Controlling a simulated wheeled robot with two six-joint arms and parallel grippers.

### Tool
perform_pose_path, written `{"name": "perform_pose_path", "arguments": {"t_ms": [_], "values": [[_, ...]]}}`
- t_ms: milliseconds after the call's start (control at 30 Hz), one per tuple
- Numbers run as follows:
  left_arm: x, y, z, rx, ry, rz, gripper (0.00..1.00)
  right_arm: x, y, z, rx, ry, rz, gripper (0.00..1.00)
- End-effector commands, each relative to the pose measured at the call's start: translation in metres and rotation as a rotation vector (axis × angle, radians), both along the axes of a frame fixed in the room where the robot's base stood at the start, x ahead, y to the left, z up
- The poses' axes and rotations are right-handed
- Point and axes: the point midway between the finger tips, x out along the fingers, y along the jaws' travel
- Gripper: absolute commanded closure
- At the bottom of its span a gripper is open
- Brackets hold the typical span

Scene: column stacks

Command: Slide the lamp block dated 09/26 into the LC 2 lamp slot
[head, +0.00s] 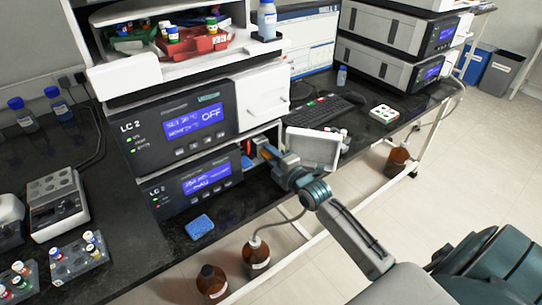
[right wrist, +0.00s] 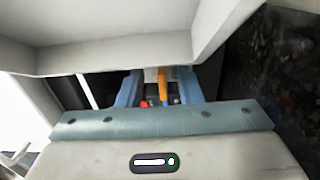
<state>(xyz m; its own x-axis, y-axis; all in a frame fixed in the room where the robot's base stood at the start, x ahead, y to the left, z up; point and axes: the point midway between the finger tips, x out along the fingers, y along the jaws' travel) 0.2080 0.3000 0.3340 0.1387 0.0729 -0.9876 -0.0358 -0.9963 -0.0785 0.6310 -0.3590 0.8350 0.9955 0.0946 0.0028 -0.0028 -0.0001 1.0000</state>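My right gripper (head: 268,153) reaches into an opening at the right end of the lower LC 2 unit (head: 190,182). In the right wrist view its two blue fingers (right wrist: 158,88) stand apart, with a pale piece (right wrist: 156,74) and an orange strip (right wrist: 163,88) between them. I cannot tell whether the fingers touch these, and no 09/26 date is readable. A red part (head: 248,147) shows inside the opening. The slot itself is mostly hidden behind the gripper. My left gripper is not in view.
A white open door panel (head: 312,149) stands just right of my right gripper. A blue sponge (head: 199,227) lies on the dark bench in front of the unit. A keyboard (head: 325,108) lies behind the door. Racks with vials (head: 78,258) stand at the left.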

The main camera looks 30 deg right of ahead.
Motion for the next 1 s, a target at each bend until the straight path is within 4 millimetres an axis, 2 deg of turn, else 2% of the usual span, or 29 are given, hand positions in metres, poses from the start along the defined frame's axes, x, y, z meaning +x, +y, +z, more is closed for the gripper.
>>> {"name": "perform_pose_path", "arguments": {"t_ms": [167, 300, 600, 1000], "values": [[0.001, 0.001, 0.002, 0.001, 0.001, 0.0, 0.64, 0.0, 0.0, 0.0, 0.0, 0.003, 0.0, 0.68], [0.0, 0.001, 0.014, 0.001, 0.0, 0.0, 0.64, -0.001, 0.0, 0.006, 0.001, 0.003, -0.001, 0.68], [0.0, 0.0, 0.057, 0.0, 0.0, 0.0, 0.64, -0.054, -0.004, 0.009, -0.002, 0.007, 0.0, 0.68], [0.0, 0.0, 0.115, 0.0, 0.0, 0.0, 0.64, -0.111, -0.009, 0.008, 0.0, 0.007, -0.001, 0.68]]}}
